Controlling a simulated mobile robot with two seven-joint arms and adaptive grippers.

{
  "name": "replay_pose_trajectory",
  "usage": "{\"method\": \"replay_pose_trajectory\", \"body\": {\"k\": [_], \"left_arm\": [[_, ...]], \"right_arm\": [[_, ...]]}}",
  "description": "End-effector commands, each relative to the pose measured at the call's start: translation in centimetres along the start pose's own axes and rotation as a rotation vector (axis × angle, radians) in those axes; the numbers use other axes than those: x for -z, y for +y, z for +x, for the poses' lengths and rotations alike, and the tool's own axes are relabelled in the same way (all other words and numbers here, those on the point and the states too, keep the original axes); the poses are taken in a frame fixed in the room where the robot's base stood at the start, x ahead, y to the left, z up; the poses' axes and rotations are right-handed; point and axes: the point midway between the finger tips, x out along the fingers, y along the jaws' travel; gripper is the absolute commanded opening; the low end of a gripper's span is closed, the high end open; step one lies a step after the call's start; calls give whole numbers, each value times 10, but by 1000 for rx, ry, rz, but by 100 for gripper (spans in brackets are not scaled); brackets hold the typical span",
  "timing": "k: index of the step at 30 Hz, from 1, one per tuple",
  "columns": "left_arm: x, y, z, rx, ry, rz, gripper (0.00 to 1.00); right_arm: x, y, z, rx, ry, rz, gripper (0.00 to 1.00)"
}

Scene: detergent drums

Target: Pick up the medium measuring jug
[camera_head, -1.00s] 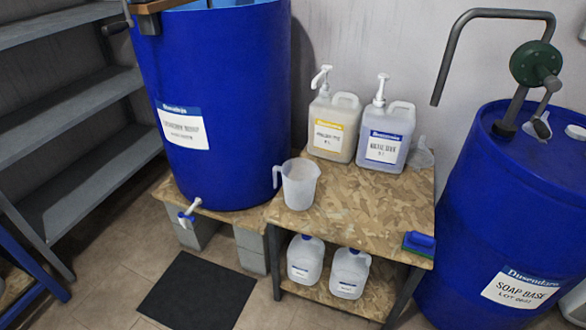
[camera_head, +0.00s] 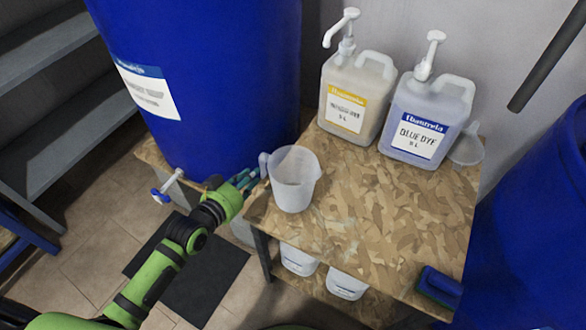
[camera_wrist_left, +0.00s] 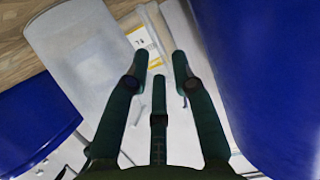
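The measuring jug (camera_head: 294,180), translucent white with a handle on its left side, stands upright near the front left corner of the chipboard table (camera_head: 390,215). It also shows at the upper left in the left wrist view (camera_wrist_left: 72,50). My left gripper (camera_head: 250,178) is left of the jug, its fingertips close to the handle. In the left wrist view its dark fingers (camera_wrist_left: 157,68) are spread apart, and the jug's body is left of them. I cannot tell whether they touch the handle. My right gripper is not in view.
A yellow-labelled pump jug (camera_head: 350,95) and a blue-dye pump jug (camera_head: 425,120) stand behind. A funnel (camera_head: 467,145) is beside them. A large blue drum (camera_head: 215,70) rises behind my left gripper. A blue-green sponge (camera_head: 438,287) lies at the table's front right; the middle is clear.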

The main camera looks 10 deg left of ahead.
Motion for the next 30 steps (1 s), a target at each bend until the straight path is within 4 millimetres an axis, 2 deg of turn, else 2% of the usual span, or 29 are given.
{"method": "replay_pose_trajectory", "body": {"k": [6,9,15,23,25,30], "left_arm": [[2,2,25,0,1,-2,26],[5,3,41,1,2,-3,26],[4,3,64,1,-1,-1,26],[4,4,66,1,-2,0,26],[4,4,66,1,-2,0,2],[4,3,66,1,0,-1,0]], "right_arm": [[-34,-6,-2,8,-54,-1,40],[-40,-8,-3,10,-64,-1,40],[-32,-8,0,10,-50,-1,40],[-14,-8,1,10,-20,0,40],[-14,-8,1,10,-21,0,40],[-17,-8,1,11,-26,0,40]]}}
